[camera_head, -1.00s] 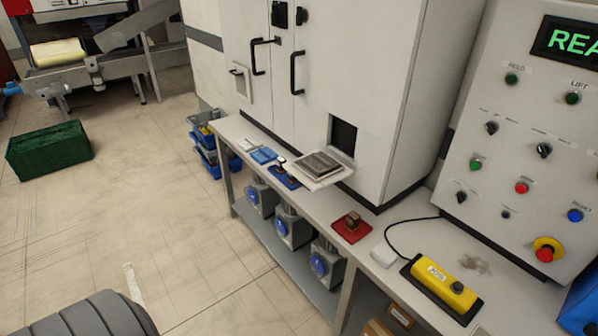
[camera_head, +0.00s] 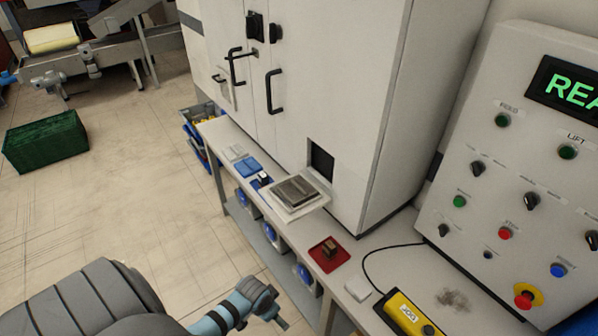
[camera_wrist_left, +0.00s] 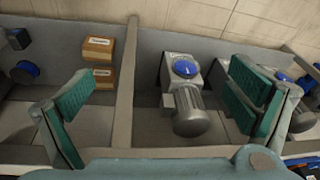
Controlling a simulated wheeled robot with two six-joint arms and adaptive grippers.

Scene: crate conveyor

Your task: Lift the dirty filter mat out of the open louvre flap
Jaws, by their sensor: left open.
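The open louvre flap (camera_head: 315,204) juts out from the front of the white cabinet, below a dark square opening. The dirty filter mat (camera_head: 294,190), grey-brown with a pale frame, lies on the flap. My left arm comes in low at the left, and its gripper end (camera_head: 268,302) is in front of the bench, below and apart from the flap. In the left wrist view my left gripper (camera_wrist_left: 165,95) is open and empty, its green pads wide apart above the lower shelf. The mat and flap are not in that view. My right gripper is not in view.
On the bench (camera_head: 383,248) are a red tray (camera_head: 318,257) with a brown block, a blue cloth (camera_head: 248,167) and a yellow JOG pendant (camera_head: 405,313) with its cable. A motor (camera_wrist_left: 188,105) and cartons (camera_wrist_left: 97,48) sit on the lower shelf. A control panel stands at the right.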

